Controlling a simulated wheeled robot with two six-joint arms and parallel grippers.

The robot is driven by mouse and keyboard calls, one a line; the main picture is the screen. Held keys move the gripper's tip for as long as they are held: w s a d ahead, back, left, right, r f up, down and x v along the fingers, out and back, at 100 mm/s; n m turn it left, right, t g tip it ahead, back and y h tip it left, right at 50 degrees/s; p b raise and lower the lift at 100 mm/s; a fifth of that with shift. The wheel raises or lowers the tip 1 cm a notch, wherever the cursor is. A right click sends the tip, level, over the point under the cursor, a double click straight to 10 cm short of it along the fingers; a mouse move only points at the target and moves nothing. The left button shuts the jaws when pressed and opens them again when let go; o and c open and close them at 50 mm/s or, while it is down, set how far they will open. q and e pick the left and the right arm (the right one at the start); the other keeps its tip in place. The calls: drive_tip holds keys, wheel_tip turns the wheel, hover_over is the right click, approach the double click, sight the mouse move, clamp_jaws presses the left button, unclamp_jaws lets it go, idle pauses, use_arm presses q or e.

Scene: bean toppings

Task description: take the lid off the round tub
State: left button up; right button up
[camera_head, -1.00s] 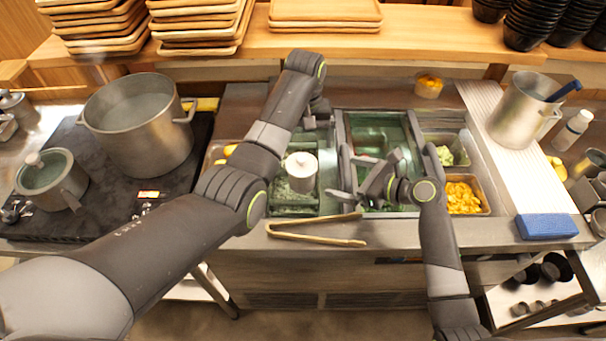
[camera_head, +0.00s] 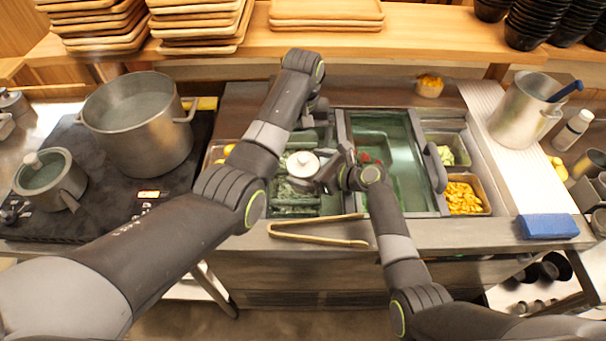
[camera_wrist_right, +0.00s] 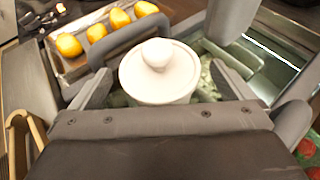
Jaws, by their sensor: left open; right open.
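The round tub (camera_wrist_right: 161,101) is white, with a pale round lid (camera_wrist_right: 133,75) and a knob on top. In the head view the lid (camera_head: 302,164) is seen from above, over the left part of the topping well. My right gripper (camera_head: 322,172) is open beside the tub on its right. In the right wrist view the fingers of my right gripper (camera_wrist_right: 160,70) stand on either side of the tub, apart from each other. Whether they touch it, I cannot tell. My left gripper (camera_head: 317,106) is open behind the tub, partly hidden by its own arm.
Wooden tongs (camera_head: 315,231) lie on the counter's front edge. A glass-covered well (camera_head: 398,150) and a pan of yellow slices (camera_head: 464,197) are to the right. A large pot (camera_head: 138,125) stands on the stove at left. A blue sponge (camera_head: 548,227) lies at right.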

sight(303, 157)
use_arm(q)
drive_tip(key=shift+c, duration=0.4)
use_arm(e)
drive_tip(key=c, duration=1.4)
use_arm(q)
drive_tip(key=shift+c, duration=1.3)
drive_tip(key=shift+r+m, duration=0.45)
drive_tip(key=shift+m, duration=0.25)
drive_tip(key=c, duration=0.5)
wheel_tip(303, 157, up, 3)
drive_tip(key=m, duration=0.5)
drive_tip(key=shift+r, duration=0.2)
drive_tip(key=shift+c, duration=1)
wheel_tip(303, 157, down, 10)
drive_tip(key=m, duration=0.2)
drive_tip(key=shift+f+m, duration=0.25)
drive_tip(key=shift+m, duration=0.15)
drive_tip(key=shift+c, duration=0.2)
